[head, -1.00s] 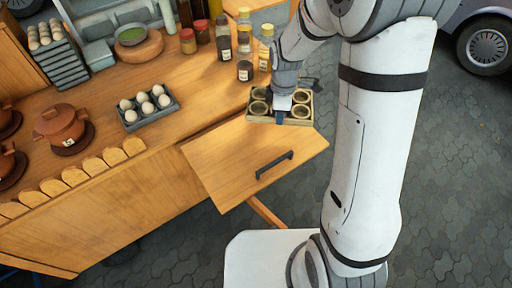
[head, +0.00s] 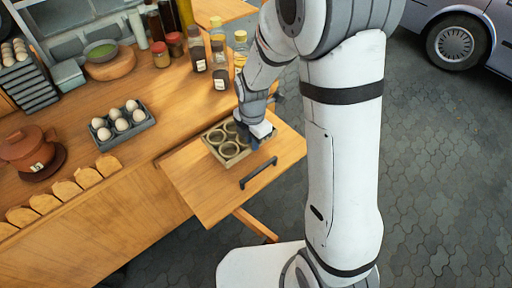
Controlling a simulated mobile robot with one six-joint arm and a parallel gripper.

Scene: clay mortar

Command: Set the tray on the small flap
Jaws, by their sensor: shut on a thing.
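The tray (head: 230,157), tan with several round cup holes, is over the upper part of the small wooden flap (head: 207,197). I cannot tell whether it touches the flap or hangs slightly above it. My gripper (head: 256,143) is shut on the tray's right side, and my wrist hides part of that side. The flap sticks out level from the counter's front and has a dark bar handle (head: 258,173) near its outer edge, clear of the tray.
On the counter (head: 170,98) are an egg tray (head: 125,131) with several eggs, bottles and jars (head: 219,78), a clay pot (head: 28,148) and a green bowl (head: 100,50). Bread slices (head: 66,190) line the front edge. Paved floor (head: 440,150) lies open to the right.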

